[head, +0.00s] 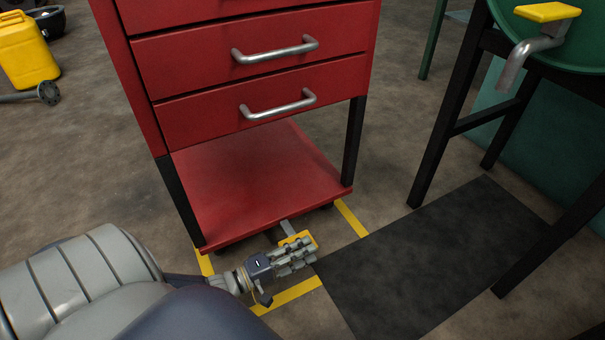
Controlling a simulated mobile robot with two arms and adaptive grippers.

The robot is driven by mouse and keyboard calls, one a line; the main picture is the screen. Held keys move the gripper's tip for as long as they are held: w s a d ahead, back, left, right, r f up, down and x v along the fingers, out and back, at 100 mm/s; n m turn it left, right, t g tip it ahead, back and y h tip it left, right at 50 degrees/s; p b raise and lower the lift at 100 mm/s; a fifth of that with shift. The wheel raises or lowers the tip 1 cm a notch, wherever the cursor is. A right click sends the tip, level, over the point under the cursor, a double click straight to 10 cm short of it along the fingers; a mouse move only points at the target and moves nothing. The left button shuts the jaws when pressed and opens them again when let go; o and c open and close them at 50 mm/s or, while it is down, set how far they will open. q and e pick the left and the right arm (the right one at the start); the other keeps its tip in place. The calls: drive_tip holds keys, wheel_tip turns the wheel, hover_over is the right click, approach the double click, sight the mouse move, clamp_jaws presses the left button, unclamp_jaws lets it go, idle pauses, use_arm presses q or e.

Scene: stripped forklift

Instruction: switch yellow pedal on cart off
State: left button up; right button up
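The red cart (260,185) stands upright, with drawers above and an open lower shelf. The yellow pedal (298,238) sits low at the cart's front bottom edge, on a short grey metal arm. My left gripper (300,256) is down near the floor, directly at the pedal, its fingers pointing right. The fingers overlap the pedal's near side in the picture and hide part of it. I cannot tell whether they touch it, or whether they are open or shut. My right gripper is not in view.
Yellow tape (290,293) marks the floor around the cart. A dark mat (430,260) lies to the right, beside a black-legged stand (450,110) holding a green vessel with a yellow-topped lever (547,12). A yellow canister (25,50) stands at far left.

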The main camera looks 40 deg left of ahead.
use_arm(q)
drive_tip(key=v, duration=1.2)
idle(0.5)
